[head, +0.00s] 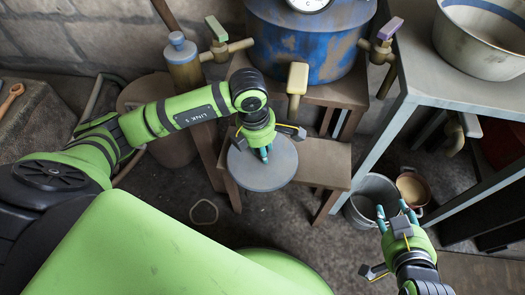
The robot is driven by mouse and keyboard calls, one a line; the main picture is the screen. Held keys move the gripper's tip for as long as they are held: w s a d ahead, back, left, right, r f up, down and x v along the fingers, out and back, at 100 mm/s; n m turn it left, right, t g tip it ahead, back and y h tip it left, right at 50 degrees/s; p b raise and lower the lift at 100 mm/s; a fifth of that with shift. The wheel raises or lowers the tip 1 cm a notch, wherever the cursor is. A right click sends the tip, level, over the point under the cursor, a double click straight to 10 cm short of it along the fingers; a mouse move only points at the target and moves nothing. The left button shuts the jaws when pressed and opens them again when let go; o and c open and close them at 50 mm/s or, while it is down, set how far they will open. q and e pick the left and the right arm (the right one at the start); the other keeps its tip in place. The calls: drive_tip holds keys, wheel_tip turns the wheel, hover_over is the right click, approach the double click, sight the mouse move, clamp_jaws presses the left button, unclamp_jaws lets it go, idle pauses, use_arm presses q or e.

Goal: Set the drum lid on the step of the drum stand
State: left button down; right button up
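The drum lid (262,178) is a flat, round grey-blue disc under my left gripper (265,154). The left gripper points down with its teal fingertips close together at the lid's upper middle. It looks shut on the lid; any knob there is hidden by the fingers. The lid overlaps the left part of the brown step (322,163) of the drum stand (340,93). I cannot tell whether it touches the step or is held above it. My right gripper (395,211) is at lower right, fingers apart and empty, away from the lid.
A blue, rusty drum (300,45) with a gauge and taps stands on the stand. A metal bucket (367,196) and a small brown pot (412,187) are right of the step. A grey table (455,92) with a white basin (480,45) is at right. Floor below the step is mostly clear.

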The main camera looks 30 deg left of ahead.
sight(257, 150)
use_arm(q)
drive_tip(key=shift+f, duration=0.5)
use_arm(e)
drive_tip(key=shift+w+a+r+t, duration=0.4)
drive_tip(key=shift+w+r+t, duration=0.2)
drive_tip(key=shift+r, duration=0.2)
use_arm(q)
drive_tip(key=c, duration=0.9)
unclamp_jaws()
drive_tip(key=shift+c, duration=0.2)
use_arm(e)
drive_tip(key=shift+r+y, duration=0.15)
drive_tip(key=shift+y, duration=0.15)
